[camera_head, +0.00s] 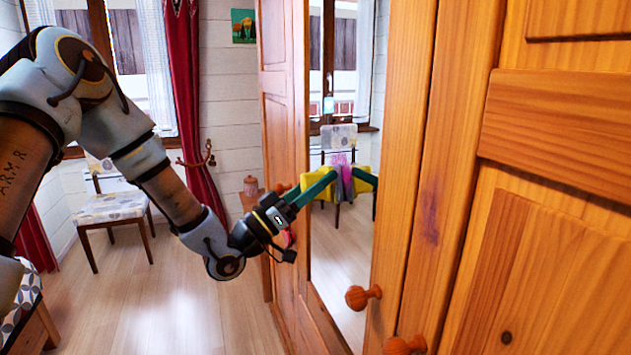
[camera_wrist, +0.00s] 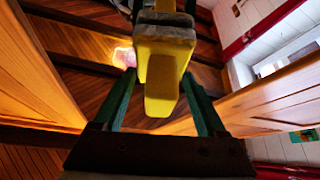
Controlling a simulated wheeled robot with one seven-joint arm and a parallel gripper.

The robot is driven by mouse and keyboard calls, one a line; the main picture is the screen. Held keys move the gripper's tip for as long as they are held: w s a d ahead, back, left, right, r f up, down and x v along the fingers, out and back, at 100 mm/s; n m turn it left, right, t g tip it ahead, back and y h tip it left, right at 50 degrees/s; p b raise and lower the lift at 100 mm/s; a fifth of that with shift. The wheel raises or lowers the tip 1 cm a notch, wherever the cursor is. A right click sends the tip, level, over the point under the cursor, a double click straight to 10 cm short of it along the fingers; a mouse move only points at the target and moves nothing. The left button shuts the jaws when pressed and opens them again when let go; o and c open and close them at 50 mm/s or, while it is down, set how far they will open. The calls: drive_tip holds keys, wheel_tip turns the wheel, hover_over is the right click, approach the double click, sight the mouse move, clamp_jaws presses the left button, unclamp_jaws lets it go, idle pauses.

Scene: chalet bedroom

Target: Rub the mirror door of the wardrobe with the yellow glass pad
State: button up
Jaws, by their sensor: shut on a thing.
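The wardrobe's mirror door (camera_head: 340,262) is a tall narrow glass in an orange wood frame, reflecting the floor, a chair and the window. My gripper (camera_head: 328,180) reaches it from the left with its green fingers and is shut on the yellow glass pad (camera_head: 312,191). In the wrist view the yellow pad (camera_wrist: 162,75) sits between the two fingers (camera_wrist: 158,88), with a grey layer on its far side. A yellow reflection shows just beyond that layer. The pad is at or very close to the glass; exact contact is hard to tell. A pink-grey patch lies between pad and reflection.
Wooden knobs (camera_head: 362,297) stick out from the wardrobe at the lower middle. A patterned chair (camera_head: 112,207) stands on the left by the window and red curtain (camera_head: 190,95). A bed corner (camera_head: 32,315) is at lower left. The floor (camera_head: 170,300) between is clear.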

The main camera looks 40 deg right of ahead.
drive_tip(key=shift+s+a+b, duration=0.3)
drive_tip(key=shift+s+a, duration=0.05)
drive_tip(key=shift+s, duration=0.65)
drive_tip(key=shift+s+a+b, duration=0.3)
drive_tip(key=shift+s+a, duration=0.05)
drive_tip(key=shift+s, duration=0.65)
drive_tip(key=shift+s+a+b, duration=0.3)
drive_tip(key=shift+s+a, duration=0.05)
drive_tip(key=shift+s, duration=0.75)
drive_tip(key=shift+r+p, duration=0.45)
drive_tip(key=shift+r, duration=0.4)
drive_tip(key=shift+w+d+f+b, duration=0.1)
drive_tip(key=shift+w+d+b, duration=0.2)
drive_tip(key=shift+w, duration=0.65)
drive_tip(key=shift+w+d+b, duration=0.1)
drive_tip(key=shift+w+d, duration=0.25)
drive_tip(key=shift+w, duration=0.6)
drive_tip(key=shift+w+d+f+b, duration=0.1)
drive_tip(key=shift+w+d+b, duration=0.2)
drive_tip(key=shift+w, duration=0.65)
drive_tip(key=shift+w+d+r+b, duration=0.15)
drive_tip(key=shift+w+d, duration=0.15)
drive_tip(key=shift+w, duration=0.35)
drive_tip(key=shift+w+d+f+b, duration=0.1)
drive_tip(key=shift+w+d, duration=0.2)
drive_tip(key=shift+w, duration=0.35)
drive_tip(key=shift+w+d+r+b, duration=0.15)
drive_tip(key=shift+w+d, duration=0.15)
drive_tip(key=shift+w, duration=0.45)
